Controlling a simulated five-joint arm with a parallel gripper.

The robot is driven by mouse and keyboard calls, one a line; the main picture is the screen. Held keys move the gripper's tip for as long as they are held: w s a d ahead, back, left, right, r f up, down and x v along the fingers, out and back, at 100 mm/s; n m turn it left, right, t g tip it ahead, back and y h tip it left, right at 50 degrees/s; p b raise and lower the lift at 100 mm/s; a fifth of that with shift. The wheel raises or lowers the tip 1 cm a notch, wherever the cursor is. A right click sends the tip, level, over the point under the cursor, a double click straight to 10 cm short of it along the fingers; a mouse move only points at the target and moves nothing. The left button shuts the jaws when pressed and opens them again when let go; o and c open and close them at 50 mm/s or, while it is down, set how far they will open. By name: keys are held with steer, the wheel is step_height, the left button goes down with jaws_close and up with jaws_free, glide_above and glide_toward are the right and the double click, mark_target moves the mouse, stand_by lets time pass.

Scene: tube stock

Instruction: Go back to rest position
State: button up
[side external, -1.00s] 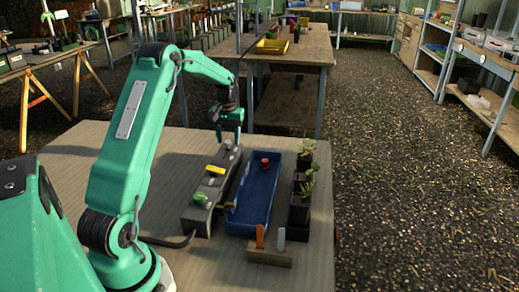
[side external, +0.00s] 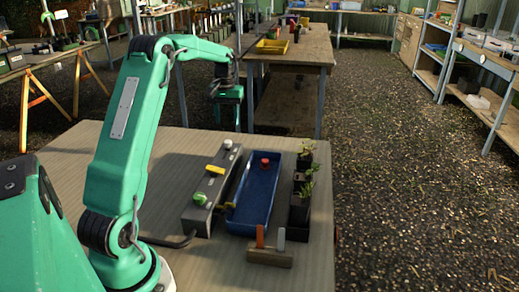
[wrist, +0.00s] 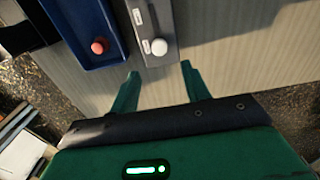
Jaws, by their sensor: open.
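My gripper (side external: 228,122) is raised beyond the far edge of the wooden table (side external: 170,160) in the side view. In the wrist view my gripper (wrist: 158,72) has its two green fingers spread apart, with nothing between them. A grey control box (side external: 214,180) lies on the table with a green knob (side external: 199,198), a yellow part (side external: 215,169) and a white knob (side external: 228,144). The white knob also shows ahead of the fingers in the wrist view (wrist: 159,47). My gripper is apart from the box.
A blue tray (side external: 236,219) holding a red-topped item (side external: 265,162) stands right of the box. Several potted seedlings (side external: 304,182) stand in a row beside it. A wooden block (side external: 270,257) holds an orange and a pale marker. The table's left part is clear.

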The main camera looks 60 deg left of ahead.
steer(key=s+d+r+m+t, duration=0.1)
steer(key=s+d+r, duration=0.1)
steer(key=d+r, duration=0.35)
steer(key=s+d+r+m+t, duration=0.1)
steer(key=s+d+r+m, duration=0.1)
steer(key=d, duration=0.6)
steer(key=s+d+r+m, duration=0.1)
steer(key=s+d+r, duration=0.15)
steer(key=d, duration=0.35)
steer(key=s+d+f+m+t, duration=0.2)
steer(key=s+d+m, duration=0.3)
steer(key=s+d, duration=0.9)
steer(key=shift+s+t, duration=0.3)
steer(key=shift+t, duration=0.5)
